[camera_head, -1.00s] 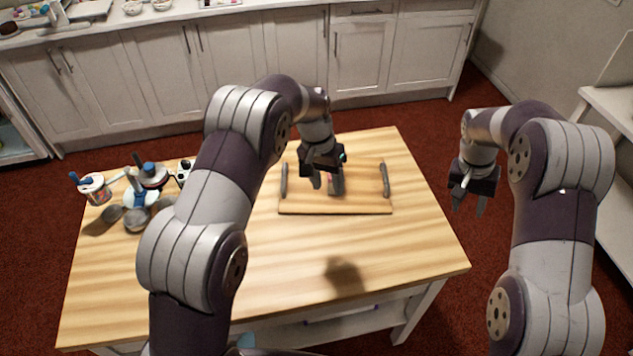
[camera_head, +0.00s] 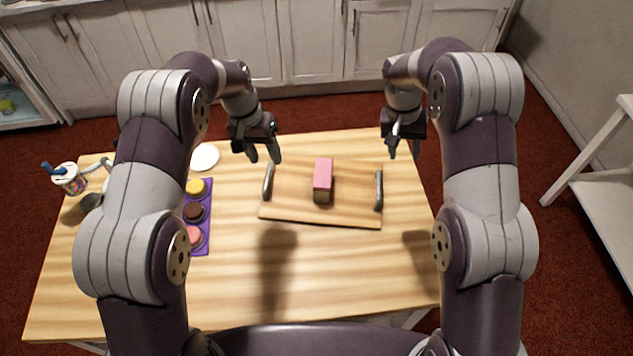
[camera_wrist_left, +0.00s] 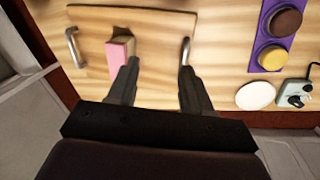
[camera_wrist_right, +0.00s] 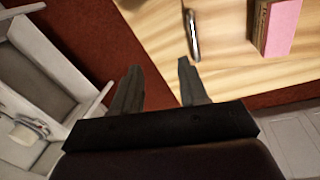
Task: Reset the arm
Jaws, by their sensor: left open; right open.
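My left gripper (camera_head: 264,152) is open and empty above the far left part of a wooden board with two grey handles (camera_head: 300,212). Its open fingers also show in the left wrist view (camera_wrist_left: 158,85). My right gripper (camera_head: 404,150) is open and empty above the far right of the table, beyond the board's right handle. Its fingers show in the right wrist view (camera_wrist_right: 157,82). A pink-topped cake block (camera_head: 323,175) sits on the middle of the board, apart from both grippers.
A purple tray (camera_head: 208,213) holding several round cakes lies left of the board, partly behind my left arm. A white disc (camera_head: 205,157) and a cup with blue tools (camera_head: 70,178) are at the far left. The wooden table's (camera_head: 330,270) front area is clear.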

